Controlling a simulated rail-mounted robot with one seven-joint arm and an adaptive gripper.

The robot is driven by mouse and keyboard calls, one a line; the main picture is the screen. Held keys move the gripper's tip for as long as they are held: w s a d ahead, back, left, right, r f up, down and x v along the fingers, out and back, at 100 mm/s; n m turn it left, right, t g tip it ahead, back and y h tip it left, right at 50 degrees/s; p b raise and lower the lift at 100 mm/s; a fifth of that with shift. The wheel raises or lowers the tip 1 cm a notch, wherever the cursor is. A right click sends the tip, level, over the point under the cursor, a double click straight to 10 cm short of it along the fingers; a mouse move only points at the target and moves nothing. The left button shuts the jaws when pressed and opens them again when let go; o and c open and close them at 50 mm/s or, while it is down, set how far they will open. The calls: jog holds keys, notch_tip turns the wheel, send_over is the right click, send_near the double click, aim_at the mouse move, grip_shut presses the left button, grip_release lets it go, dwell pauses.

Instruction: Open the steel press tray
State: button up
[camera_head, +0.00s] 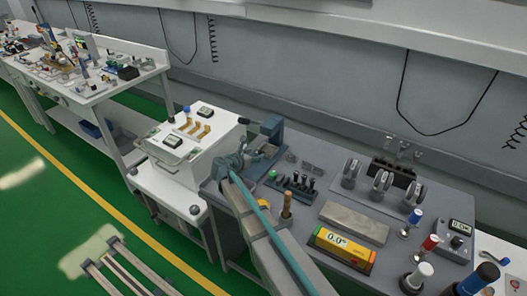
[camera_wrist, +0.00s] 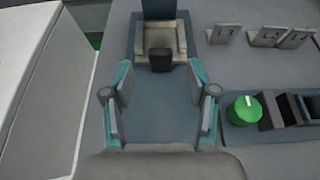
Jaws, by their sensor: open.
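The steel press (camera_wrist: 160,10) stands in the upper middle of the wrist view, on a blue-grey base. Its pale metal tray (camera_wrist: 148,40) sits in the press, with a dark block-like handle (camera_wrist: 161,60) at its near side. In the head view the press (camera_head: 268,135) is at the back left of the grey bench. My gripper (camera_wrist: 161,75) is open, its two teal fingers spread over the base, one on each side of the handle's line. Nothing is between the fingers. In the head view my gripper (camera_head: 230,160) is just left of the press and partly hides its front.
A white cart (camera_head: 195,140) with gauges and brass parts stands close on the left. A green knob (camera_wrist: 244,108) and a dark holder (camera_wrist: 285,110) lie to the right of the fingers. A yellow-orange gauge (camera_head: 342,250) and grey fixtures (camera_head: 382,185) crowd the bench's right part.

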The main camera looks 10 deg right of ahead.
aim_at(261, 152)
jog(key=shift+p+x, duration=0.55)
jog(key=shift+x, duration=2.55)
jog(key=shift+s, duration=0.1)
grip_shut()
